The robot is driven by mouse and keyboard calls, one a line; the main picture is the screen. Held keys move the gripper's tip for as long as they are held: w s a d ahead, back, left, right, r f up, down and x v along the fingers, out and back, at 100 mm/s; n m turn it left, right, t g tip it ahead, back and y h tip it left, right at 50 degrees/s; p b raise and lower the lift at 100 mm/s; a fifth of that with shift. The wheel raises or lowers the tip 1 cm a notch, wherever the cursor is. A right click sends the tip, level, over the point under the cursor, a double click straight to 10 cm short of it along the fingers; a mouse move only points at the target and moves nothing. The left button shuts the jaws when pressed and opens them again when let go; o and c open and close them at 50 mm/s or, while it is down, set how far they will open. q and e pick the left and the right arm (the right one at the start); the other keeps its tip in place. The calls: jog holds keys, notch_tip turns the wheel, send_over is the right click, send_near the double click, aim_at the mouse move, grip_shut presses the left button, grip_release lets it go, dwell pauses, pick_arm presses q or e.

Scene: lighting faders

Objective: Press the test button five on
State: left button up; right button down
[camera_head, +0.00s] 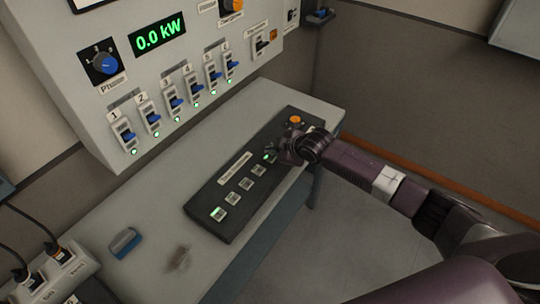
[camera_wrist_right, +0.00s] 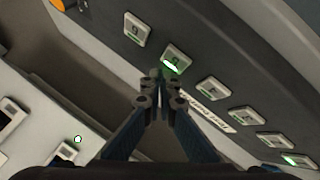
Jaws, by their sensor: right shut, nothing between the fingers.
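A dark panel (camera_head: 205,200) with a row of square test buttons lies on the grey bench. Test button five (camera_wrist_right: 176,58) is fifth from the panel's near end; a bright white-green strip glows along its edge in the right wrist view. It also shows beside my gripper in the head view (camera_head: 269,157). My right gripper (camera_wrist_right: 161,82) is shut and empty, its fingertips just beside button five; I cannot tell whether they touch it. The first button (camera_head: 218,214) is lit green too. The button beyond five (camera_wrist_right: 136,29) is unlit and hidden by my gripper in the head view. My left gripper is out of view.
A wall cabinet (camera_head: 75,90) with numbered blue faders and a green 0.0 kW display stands behind the bench. An orange knob (camera_head: 295,119) sits at the panel's far end. A blue block (camera_head: 124,242) and a socket box (camera_head: 60,272) are at the lower left.

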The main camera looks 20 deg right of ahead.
aim_at(271, 159)
jog(key=shift+r+p, duration=2.15)
jog(key=shift+r, duration=0.55)
jog(key=shift+s+f, duration=0.1)
